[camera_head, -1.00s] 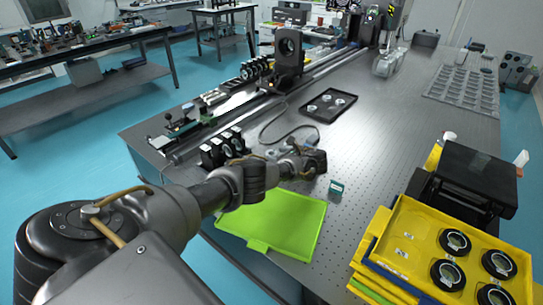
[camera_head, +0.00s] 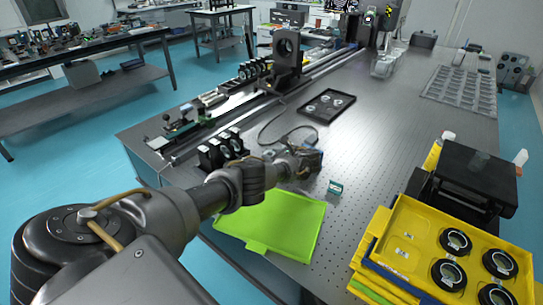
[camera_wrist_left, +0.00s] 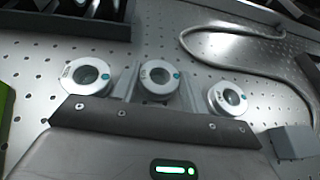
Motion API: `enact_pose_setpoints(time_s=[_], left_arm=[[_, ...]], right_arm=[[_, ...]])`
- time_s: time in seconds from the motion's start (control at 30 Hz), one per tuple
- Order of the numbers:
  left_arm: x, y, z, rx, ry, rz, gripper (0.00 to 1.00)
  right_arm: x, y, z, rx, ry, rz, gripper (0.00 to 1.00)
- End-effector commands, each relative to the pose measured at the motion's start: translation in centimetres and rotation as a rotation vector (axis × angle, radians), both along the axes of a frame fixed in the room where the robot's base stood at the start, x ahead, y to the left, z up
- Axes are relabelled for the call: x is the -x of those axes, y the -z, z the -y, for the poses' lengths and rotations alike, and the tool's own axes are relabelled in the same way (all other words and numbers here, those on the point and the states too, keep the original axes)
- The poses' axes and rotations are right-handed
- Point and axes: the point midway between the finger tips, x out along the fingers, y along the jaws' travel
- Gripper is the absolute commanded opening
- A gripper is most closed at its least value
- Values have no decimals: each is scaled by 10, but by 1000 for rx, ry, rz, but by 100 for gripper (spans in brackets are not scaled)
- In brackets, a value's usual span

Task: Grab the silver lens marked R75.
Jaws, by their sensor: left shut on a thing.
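In the left wrist view three silver ring-shaped lenses lie in a row: a left lens (camera_wrist_left: 84,75), a middle lens (camera_wrist_left: 159,80) and a right lens (camera_wrist_left: 228,98). Each carries a small teal dot and a dark mark too blurred to read as R75. My left gripper (camera_wrist_left: 160,88) is shut on the middle lens, with a grey finger on each side of it. In the head view my left gripper (camera_head: 306,163) is low over the optical table, beyond the green tray; its own wrist hides most of the lenses there. My right gripper is not in view.
A green tray (camera_head: 283,227) lies at the table's near edge. A small teal-labelled block (camera_head: 336,187) stands right of the gripper. A black tray (camera_head: 326,106) and a dark cable lie beyond. Yellow trays (camera_head: 407,253) with black-ringed optics stand at right. Bare perforated table (camera_head: 390,140) lies between.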

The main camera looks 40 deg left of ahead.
Motion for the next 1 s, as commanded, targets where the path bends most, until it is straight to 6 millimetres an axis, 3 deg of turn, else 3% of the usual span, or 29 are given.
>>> enact_pose_setpoints(time_s=[0.17, 0.37, 0.57, 0.9, 1.0], left_arm=[[-1, -12, 0, 0, 1, 3, 21], [5, -41, -1, -1, 1, 0, 21], [33, -73, -2, 0, 1, 2, 21], [99, -110, -2, -2, 1, 1, 21], [122, -127, -1, -2, 0, -3, 21]], right_arm=[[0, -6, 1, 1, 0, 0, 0], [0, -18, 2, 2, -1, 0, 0], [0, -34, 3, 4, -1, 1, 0], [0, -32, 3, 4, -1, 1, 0], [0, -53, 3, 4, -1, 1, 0]])
